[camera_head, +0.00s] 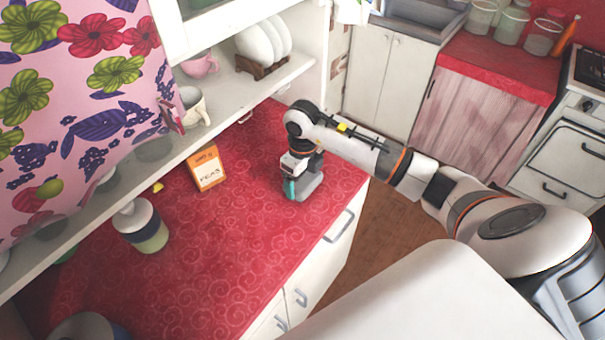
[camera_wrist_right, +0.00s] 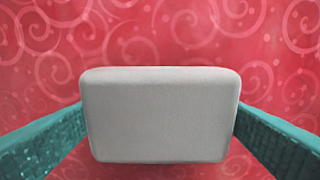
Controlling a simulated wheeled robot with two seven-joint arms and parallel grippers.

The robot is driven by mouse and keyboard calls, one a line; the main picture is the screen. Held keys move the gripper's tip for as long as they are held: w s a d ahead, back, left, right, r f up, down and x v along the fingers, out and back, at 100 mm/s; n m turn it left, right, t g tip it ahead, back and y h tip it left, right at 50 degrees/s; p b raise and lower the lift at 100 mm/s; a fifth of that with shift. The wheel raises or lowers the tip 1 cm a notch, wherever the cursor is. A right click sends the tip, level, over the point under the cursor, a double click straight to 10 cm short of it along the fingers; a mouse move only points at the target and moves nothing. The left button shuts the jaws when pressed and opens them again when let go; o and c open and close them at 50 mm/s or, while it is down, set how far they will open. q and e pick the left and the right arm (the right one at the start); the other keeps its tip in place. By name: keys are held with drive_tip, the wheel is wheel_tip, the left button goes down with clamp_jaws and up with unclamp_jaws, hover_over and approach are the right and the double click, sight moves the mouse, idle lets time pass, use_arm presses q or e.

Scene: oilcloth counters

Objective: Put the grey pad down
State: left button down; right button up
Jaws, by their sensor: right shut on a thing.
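The grey pad (camera_wrist_right: 160,115) is a rounded light-grey block between the two teal fingers of my right gripper in the right wrist view. The red patterned oilcloth shows behind it. In the head view the right gripper (camera_head: 290,188) points down over the right part of the red counter (camera_head: 235,240), near its front edge. The grey pad (camera_head: 309,186) shows there beside the teal fingertip, low at the cloth. I cannot tell whether it touches the cloth. My right gripper is shut on the pad. My left gripper is in neither view.
An orange box of peas (camera_head: 208,168) and a lidded jar (camera_head: 140,225) stand on the counter to the left. A shelf (camera_head: 220,112) with cups and plates runs above the counter's back. Bare cloth lies between the box and the gripper and toward the front.

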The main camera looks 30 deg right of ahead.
sight(303, 178)
drive_tip(key=shift+f, duration=0.1)
drive_tip(key=o, duration=0.7)
drive_tip(key=shift+w+r, duration=0.1)
drive_tip(key=shift+r, duration=0.25)
wheel_tip(303, 178, up, 12)
drive_tip(key=b, duration=0.3)
drive_tip(key=shift+f, duration=0.2)
